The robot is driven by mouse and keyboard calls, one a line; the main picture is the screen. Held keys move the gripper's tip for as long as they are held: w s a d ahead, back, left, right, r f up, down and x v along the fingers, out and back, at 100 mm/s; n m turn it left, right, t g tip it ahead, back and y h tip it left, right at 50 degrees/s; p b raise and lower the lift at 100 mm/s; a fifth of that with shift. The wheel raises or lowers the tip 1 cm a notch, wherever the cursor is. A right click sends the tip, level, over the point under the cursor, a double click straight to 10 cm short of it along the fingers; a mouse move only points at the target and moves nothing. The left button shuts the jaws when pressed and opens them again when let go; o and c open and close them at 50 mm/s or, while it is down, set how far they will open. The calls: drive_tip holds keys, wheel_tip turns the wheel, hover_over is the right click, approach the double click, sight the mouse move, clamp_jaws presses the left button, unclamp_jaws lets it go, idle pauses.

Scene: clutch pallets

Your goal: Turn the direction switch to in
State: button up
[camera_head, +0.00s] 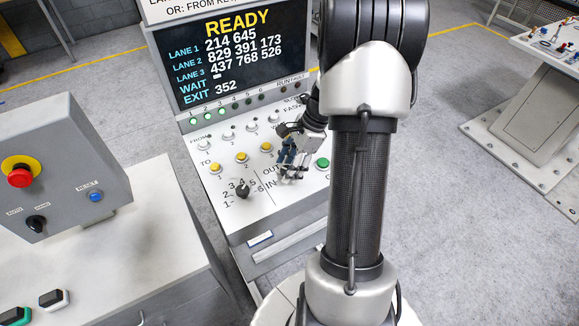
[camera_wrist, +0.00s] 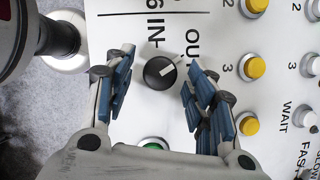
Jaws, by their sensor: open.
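The direction switch (camera_wrist: 160,72) is a round black knob with a white pointer mark, seen in the wrist view beside the printed words IN and OUT. Its mark slants up and right, toward the OUT side. My gripper (camera_wrist: 160,60) is open, with one blue-padded finger on each side of the knob. There is a visible gap between each finger and the knob in this view. In the head view my gripper (camera_head: 288,162) is low over the sloped panel and hides most of the switch. I cannot tell the exact height of the fingertips above the panel.
A numbered black selector knob (camera_head: 243,190) is left of my gripper on the panel. Yellow buttons (camera_head: 240,157) and a green button (camera_head: 322,163) are close by. The screen (camera_head: 235,55) reads READY. A grey box with a red emergency stop (camera_head: 19,178) stands at left.

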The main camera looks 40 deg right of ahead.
drive_tip(key=shift+c, duration=0.6)
drive_tip(key=c, duration=0.9)
